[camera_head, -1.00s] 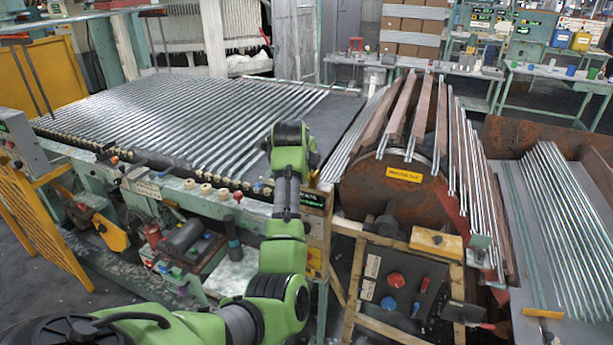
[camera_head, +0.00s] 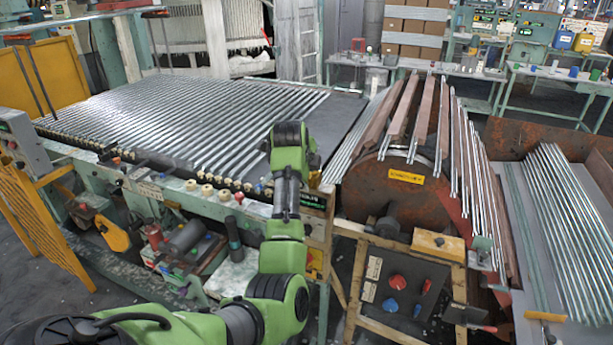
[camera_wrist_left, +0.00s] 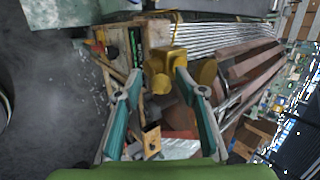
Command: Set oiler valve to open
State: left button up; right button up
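A yellow, brass-like fitting (camera_wrist_left: 165,72) with rounded parts lies between and beyond my left fingertips in the left wrist view; it looks like the oiler valve, but I cannot be sure. I cannot tell which way its handle is set. My left gripper (camera_wrist_left: 158,78) is open, its two teal-padded fingers spread and no contact visible. My right gripper is in neither view.
A rusty drum (camera_head: 375,190) with brown slats and glass tubes stands right of my arm. A control panel (camera_head: 402,288) with red and blue knobs is below it. The tube conveyor (camera_head: 190,110) spreads to the left. A small display box (camera_head: 313,201) is close by my wrist.

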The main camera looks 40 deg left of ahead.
pick_arm(q)
jog(key=v, duration=0.7)
jog(key=shift+s+r, duration=0.15)
jog(key=shift+r, duration=0.25)
